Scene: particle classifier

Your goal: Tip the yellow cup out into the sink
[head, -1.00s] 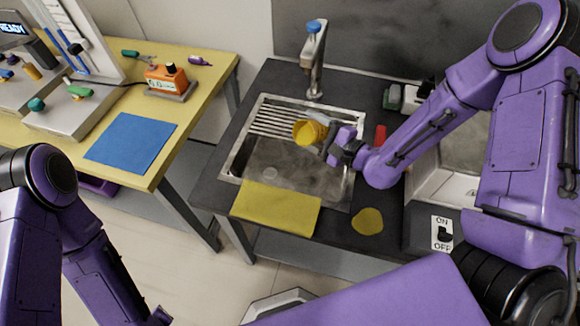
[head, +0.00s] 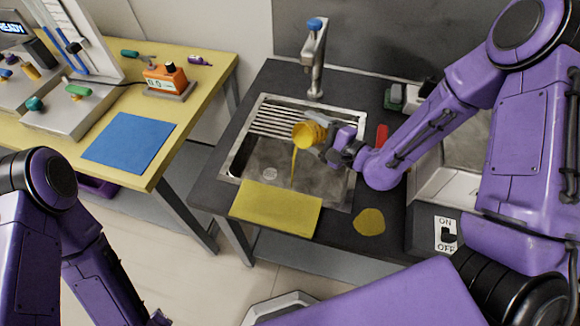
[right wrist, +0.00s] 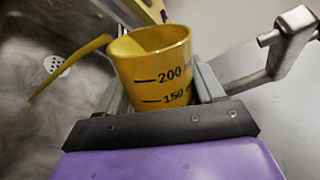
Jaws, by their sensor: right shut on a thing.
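The yellow cup (head: 306,134) is tilted above the sink (head: 266,174), its mouth toward the left. A thin yellow stream (head: 294,164) falls from its lip toward the basin. My right gripper (head: 327,142) is shut on the cup. In the right wrist view the cup (right wrist: 160,85) sits between the fingers, with black volume marks on its side and yellow contents inside. The stream (right wrist: 68,65) leaves its lip on the left there. The drain (right wrist: 57,66) shows behind the stream. My left arm is at the lower left; its gripper is not in view.
The tap (head: 315,60) stands behind the sink. A yellow cloth (head: 276,208) lies at the sink's front edge, and a yellow round patch (head: 369,221) lies to its right. An ON/OFF switch (head: 446,235) is farther right. A yellow table (head: 215,85) stands left.

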